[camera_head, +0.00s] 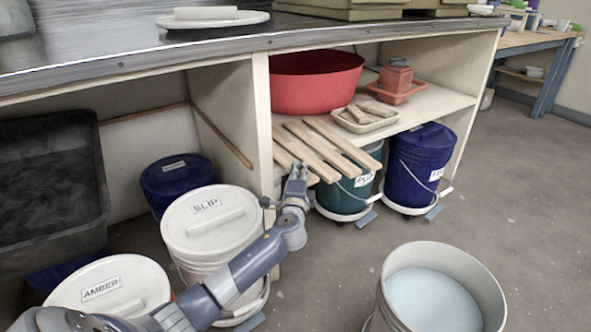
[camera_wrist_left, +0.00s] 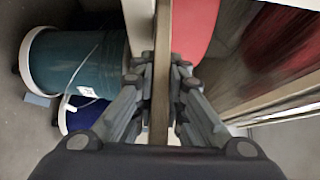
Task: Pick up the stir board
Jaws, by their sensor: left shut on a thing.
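Several pale wooden stir boards (camera_head: 328,148) lie side by side on the shelf under the counter, with their ends sticking out past its front edge. My left gripper (camera_head: 297,174) is at the front ends of the boards on the left. In the left wrist view it (camera_wrist_left: 161,75) is shut on one narrow stir board (camera_wrist_left: 160,101), which runs between its fingers. I cannot tell whether this board is clear of the shelf. My right gripper is out of view.
A red tub (camera_head: 315,88) and a tray of blocks (camera_head: 364,118) share the shelf. Lidded buckets, SLIP (camera_head: 206,240), AMBER (camera_head: 108,290) and a blue one (camera_head: 417,165), stand below. An open bucket of pale blue glaze (camera_head: 436,297) stands on the floor at front right.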

